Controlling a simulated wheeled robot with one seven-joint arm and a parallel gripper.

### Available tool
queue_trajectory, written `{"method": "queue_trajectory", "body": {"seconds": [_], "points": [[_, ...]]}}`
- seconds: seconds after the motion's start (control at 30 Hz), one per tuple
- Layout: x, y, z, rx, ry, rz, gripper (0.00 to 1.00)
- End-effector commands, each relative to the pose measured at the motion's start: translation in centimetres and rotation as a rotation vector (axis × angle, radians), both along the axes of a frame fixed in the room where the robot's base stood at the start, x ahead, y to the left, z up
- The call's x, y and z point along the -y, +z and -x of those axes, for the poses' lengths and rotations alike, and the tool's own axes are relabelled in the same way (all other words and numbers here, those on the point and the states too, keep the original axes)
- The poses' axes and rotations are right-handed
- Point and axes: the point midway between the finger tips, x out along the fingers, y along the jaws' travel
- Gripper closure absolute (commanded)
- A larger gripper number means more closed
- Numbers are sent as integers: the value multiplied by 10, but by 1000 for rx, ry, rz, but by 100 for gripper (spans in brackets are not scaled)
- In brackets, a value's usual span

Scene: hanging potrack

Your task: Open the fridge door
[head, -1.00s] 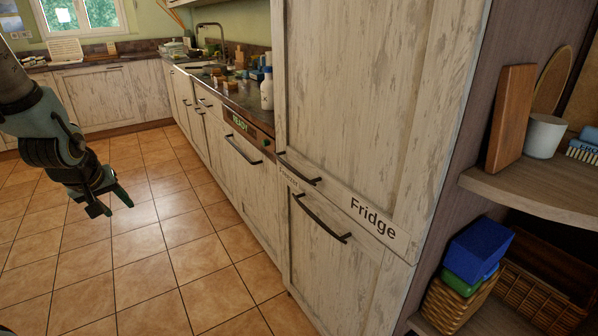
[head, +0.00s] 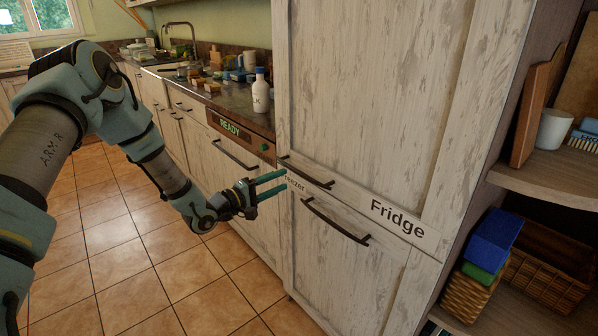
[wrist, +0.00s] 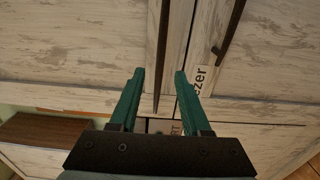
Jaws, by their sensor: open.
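The fridge door (head: 385,90) is the tall upper whitewashed panel, and it looks shut. Its dark bar handle (head: 308,173) runs along its lower edge, above a strip labelled "Fridge" (head: 397,218). My gripper (head: 286,180) is open and empty, its two green fingers pointing at the handle's left end, by the partly hidden "Freezer" label. In the wrist view the fridge handle (wrist: 161,45) runs between the lines of my open fingers (wrist: 159,76). I cannot tell how far the fingertips are from it, and no contact shows.
The freezer door (head: 335,262) below has its own bar handle (head: 335,221). A dishwasher (head: 232,131) reading "READY" and a counter with a white bottle (head: 261,92) are at left. Open shelves (head: 555,196) with baskets stand at right. Tiled floor (head: 140,275) is clear.

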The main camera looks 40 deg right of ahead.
Motion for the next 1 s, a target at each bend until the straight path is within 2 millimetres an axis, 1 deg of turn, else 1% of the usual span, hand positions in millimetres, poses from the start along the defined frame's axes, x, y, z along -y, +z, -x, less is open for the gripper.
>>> {"method": "queue_trajectory", "body": {"seconds": [0.03, 0.2, 0.3, 0.4, 0.57, 0.83, 1.0], "points": [[11, 3, 2, 1, -3, 1, 52], [43, 2, 3, 1, -1, 0, 52], [57, 2, 4, 2, 0, -2, 52], [68, 1, 4, 1, 1, -2, 52], [77, 0, 4, 2, 1, -2, 52], [77, 0, 4, 2, 2, -3, 52], [77, 0, 4, 2, 2, -3, 72]]}}
